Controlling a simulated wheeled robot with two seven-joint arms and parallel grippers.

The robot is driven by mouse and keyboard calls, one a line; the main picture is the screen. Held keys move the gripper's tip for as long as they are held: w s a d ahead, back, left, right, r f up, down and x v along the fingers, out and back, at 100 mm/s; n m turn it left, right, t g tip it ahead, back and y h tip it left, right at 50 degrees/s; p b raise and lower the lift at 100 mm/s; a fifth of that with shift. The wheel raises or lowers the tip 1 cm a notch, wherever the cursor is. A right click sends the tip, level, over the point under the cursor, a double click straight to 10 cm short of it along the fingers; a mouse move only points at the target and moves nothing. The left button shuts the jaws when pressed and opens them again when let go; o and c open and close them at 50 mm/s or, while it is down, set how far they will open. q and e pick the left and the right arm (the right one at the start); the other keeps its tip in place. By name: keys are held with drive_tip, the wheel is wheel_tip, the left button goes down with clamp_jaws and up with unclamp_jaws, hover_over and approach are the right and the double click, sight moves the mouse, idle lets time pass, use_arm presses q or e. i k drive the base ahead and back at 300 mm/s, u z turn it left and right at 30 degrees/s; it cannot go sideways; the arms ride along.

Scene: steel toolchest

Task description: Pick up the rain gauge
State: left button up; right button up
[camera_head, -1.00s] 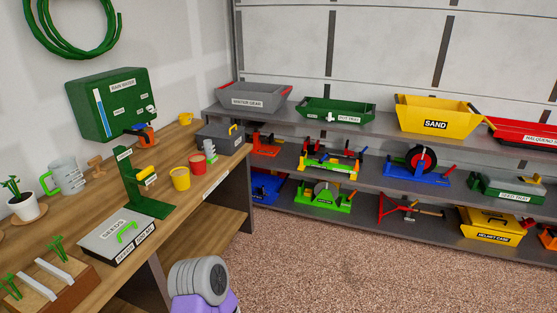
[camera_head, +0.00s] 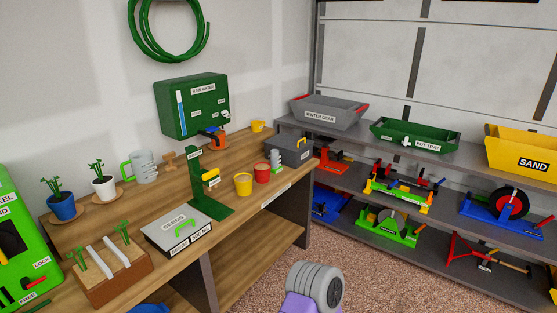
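No object in the head view is clearly labelled as a rain gauge. A green wall box (camera_head: 195,108) marked "RAIN WATER" has a blue-and-white level strip on its left side. A grey ridged jug (camera_head: 143,166) with a yellow-green handle stands on the bench below and left of it. A small grey ridged piece (camera_head: 276,158) stands beside a red cup (camera_head: 262,173). I cannot tell which of these is the gauge. Neither of my grippers is in view; only a grey and purple part of my own arm shows at the bottom.
The wooden bench (camera_head: 255,205) holds a seeds box (camera_head: 178,230), a green stand (camera_head: 205,190), a yellow cup (camera_head: 243,184), a grey toolbox (camera_head: 289,148) and potted plants. Shelves with bins stand at right. Carpet (camera_head: 385,275) in front is clear.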

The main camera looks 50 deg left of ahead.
sight(276, 168)
drive_tip(key=u, duration=0.4)
drive_tip(key=i, duration=1.9)
drive_tip(key=u, duration=1.7)
drive_tip(key=i, duration=0.9)
drive_tip(key=u, duration=1.05)
